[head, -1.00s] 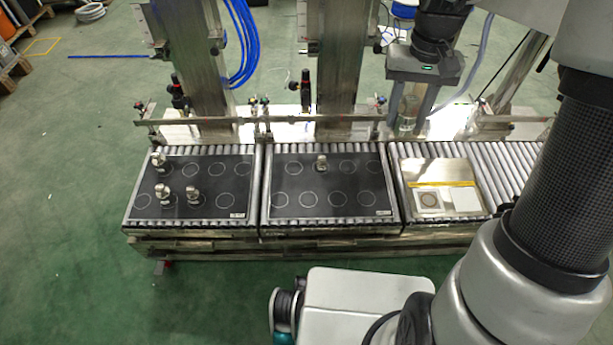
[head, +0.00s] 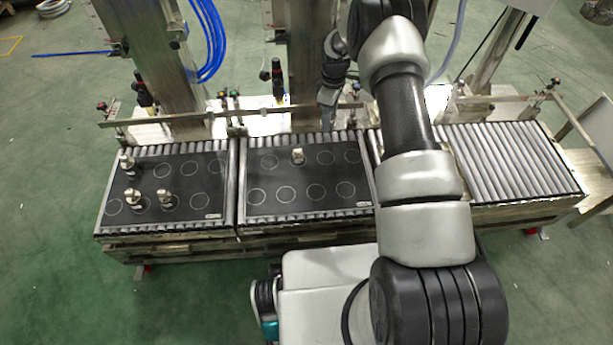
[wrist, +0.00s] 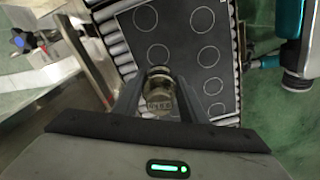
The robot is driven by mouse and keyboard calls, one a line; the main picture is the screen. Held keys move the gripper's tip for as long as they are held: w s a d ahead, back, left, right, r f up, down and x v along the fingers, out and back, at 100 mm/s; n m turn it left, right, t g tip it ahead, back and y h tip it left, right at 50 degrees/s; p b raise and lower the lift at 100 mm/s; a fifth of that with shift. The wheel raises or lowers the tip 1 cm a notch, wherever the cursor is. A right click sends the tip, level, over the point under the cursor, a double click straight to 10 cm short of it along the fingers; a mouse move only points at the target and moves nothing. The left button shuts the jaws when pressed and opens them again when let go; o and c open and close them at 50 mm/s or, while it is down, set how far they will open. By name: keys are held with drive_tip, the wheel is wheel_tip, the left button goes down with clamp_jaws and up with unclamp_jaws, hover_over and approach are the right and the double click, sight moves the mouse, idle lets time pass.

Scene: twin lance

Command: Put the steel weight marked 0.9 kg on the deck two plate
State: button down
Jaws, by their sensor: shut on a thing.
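My gripper (wrist: 160,96) is shut on a steel weight (wrist: 159,104), which sits between the fingers in the wrist view; its marking is too small to read surely. In the head view my gripper (head: 327,112) is behind the back edge of the middle black plate (head: 255,203), which has white circles; the held weight is not clear there. That plate also shows in the wrist view (wrist: 182,42). The labels on the plates are too small to read.
The left black plate (head: 185,180) carries three steel weights (head: 128,166). A rail (head: 160,120) and steel posts (head: 308,70) run behind the plates. Bare rollers (head: 515,170) lie at the right. My arm hides the steel plate area.

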drive_tip(key=f, duration=0.4)
drive_tip(key=f+n+b, duration=0.1)
drive_tip(key=f, duration=0.3)
drive_tip(key=f+n, duration=0.1)
drive_tip(key=f, duration=0.2)
drive_tip(key=shift+w+f+b, duration=0.35)
drive_tip(key=shift+f, duration=0.05)
drive_tip(key=b, duration=0.2)
hover_over(326, 158)
drive_tip(key=shift+w+f, duration=0.2)
drive_tip(key=shift+f, duration=2.25)
drive_tip(key=shift+f, duration=0.15)
drive_tip(key=c, duration=1.1)
unclamp_jaws()
drive_tip(key=shift+s+f, duration=0.15)
